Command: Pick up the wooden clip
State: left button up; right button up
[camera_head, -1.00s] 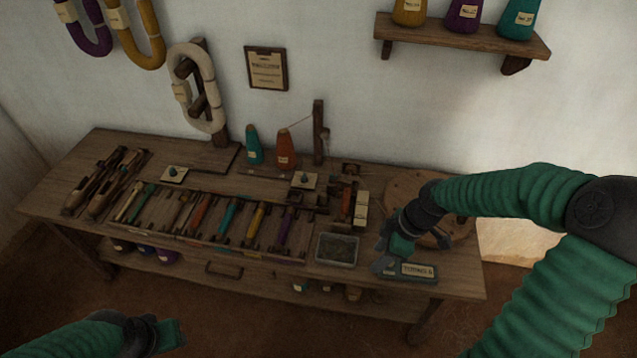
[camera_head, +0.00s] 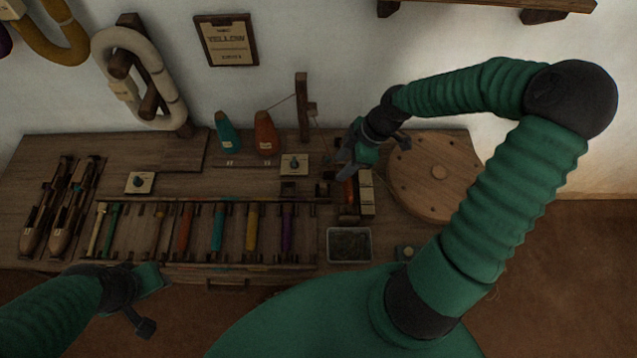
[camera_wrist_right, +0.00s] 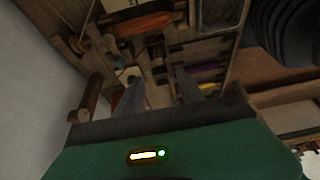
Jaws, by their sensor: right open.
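My right gripper (camera_head: 347,160) is over the back right of the bench, above a cluster of small wooden parts. In the right wrist view its two grey fingers (camera_wrist_right: 158,88) stand apart with nothing held between them. Small dark wooden pieces (camera_head: 325,189) lie on the bench just below and left of it; I cannot tell for certain which one is the wooden clip. The gripper hides part of this area. My left gripper (camera_head: 143,301) is low at the left, in front of the bench edge, away from these parts; its jaw opening is unclear.
A row of coloured bobbins (camera_head: 218,227) fills the bench middle. A grey tray (camera_head: 349,245) sits at the front right and a round wooden disc (camera_head: 437,173) at the right. Teal (camera_head: 227,134) and orange (camera_head: 265,135) cones and a wooden post (camera_head: 302,105) stand behind.

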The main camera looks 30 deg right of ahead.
jog(key=b, duration=0.1)
send_near(324, 185)
notch_tip(324, 185, down, 2)
jog(key=a+f, duration=0.1)
jog(key=w+a+f+b, duration=0.1)
jog(key=shift+f, duration=0.4)
jog(key=shift+w+a+f, duration=0.15)
jog(key=shift+a+f, duration=0.05)
jog(key=shift+f, duration=0.15)
jog(key=b+x, duration=0.1)
jog(key=x, duration=0.2)
jog(key=shift+f+b, duration=0.35)
jog(key=shift+f, duration=0.05)
jog(key=shift+w+f, duration=0.2)
jog(key=shift+f, duration=0.1)
jog(key=shift+s+r, duration=0.1)
jog(key=shift+s, duration=0.05)
jog(key=c, duration=0.4)
pick_arm(q)
notch_tip(324, 185, down, 4)
jog(key=shift+s+a+f, duration=0.1)
jog(key=shift+f, duration=0.15)
pick_arm(e)
jog(key=shift+a, duration=0.1)
grip_shut()
